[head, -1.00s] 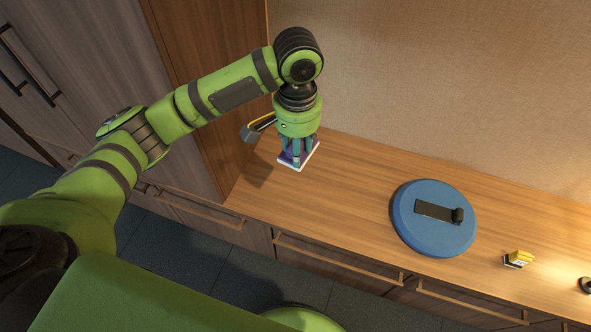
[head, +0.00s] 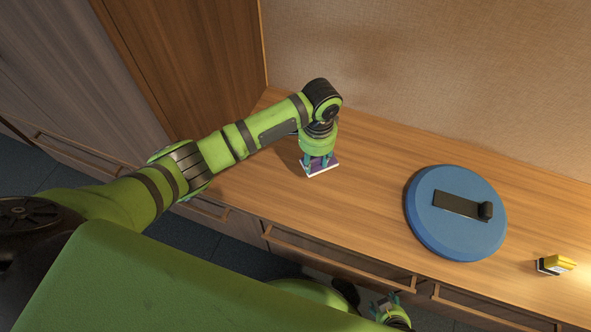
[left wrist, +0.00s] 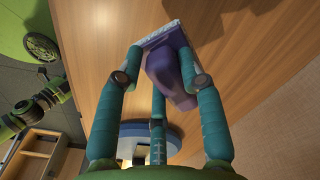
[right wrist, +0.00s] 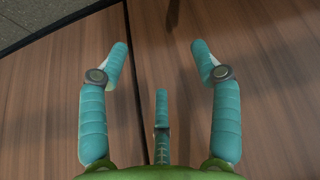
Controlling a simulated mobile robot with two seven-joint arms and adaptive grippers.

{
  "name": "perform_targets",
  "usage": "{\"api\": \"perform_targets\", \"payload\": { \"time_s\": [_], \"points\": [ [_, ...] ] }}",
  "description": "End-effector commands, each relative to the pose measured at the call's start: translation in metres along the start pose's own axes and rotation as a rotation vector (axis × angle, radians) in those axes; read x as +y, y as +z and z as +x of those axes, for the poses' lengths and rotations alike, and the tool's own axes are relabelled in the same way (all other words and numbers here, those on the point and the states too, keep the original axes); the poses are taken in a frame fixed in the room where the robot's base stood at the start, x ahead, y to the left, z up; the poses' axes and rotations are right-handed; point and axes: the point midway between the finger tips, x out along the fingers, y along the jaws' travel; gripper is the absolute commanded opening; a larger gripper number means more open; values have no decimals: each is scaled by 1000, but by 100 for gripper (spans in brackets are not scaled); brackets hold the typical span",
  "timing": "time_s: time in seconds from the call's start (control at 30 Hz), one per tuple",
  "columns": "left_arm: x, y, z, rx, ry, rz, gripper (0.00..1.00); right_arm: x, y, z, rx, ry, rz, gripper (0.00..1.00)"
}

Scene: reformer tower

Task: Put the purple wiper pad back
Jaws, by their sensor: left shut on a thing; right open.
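The purple wiper pad (head: 320,170) has a white underside and is held in my left gripper (head: 318,161), low over the wooden counter. I cannot tell whether it touches the counter. In the left wrist view the purple pad (left wrist: 168,78) sits between the fingers, its white bristly edge at the top. My right gripper (head: 386,302) is open and empty, low in front of the drawers. In the right wrist view its fingers (right wrist: 158,65) stand wide apart before brown wooden panels.
The counter (head: 370,150) is clear around the pad. A blue disc (head: 432,240) with a black bar (head: 456,206) lies to the right. A yellow and white block (head: 558,263) is further right. A tall wooden cabinet (head: 190,60) stands at the left, and drawers (head: 340,265) run below the counter.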

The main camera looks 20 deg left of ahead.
Motion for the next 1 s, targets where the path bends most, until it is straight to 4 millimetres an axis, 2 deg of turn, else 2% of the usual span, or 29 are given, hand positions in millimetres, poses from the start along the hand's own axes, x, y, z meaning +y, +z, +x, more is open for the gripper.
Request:
{"api": "perform_targets", "payload": {
  "time_s": [0.1, 0.3, 0.43, 0.7, 1.0],
  "points": [
    [-12, 24, 16, -2, 1, -2, 12, 0, -3, 2, 7, 1, 0, 64],
    [-22, 43, 29, 1, 1, 0, 12, 1, -6, 3, 14, 2, -1, 64],
    [-23, 45, 36, 2, 1, 0, 12, 1, -6, 5, 15, 2, 0, 64],
    [-23, 45, 71, 1, 2, 0, 12, -2, -7, 8, -12, 0, 5, 64],
    [-23, 45, 72, 1, 1, 0, 12, -2, -8, 7, -13, 0, 6, 64]
  ]
}}
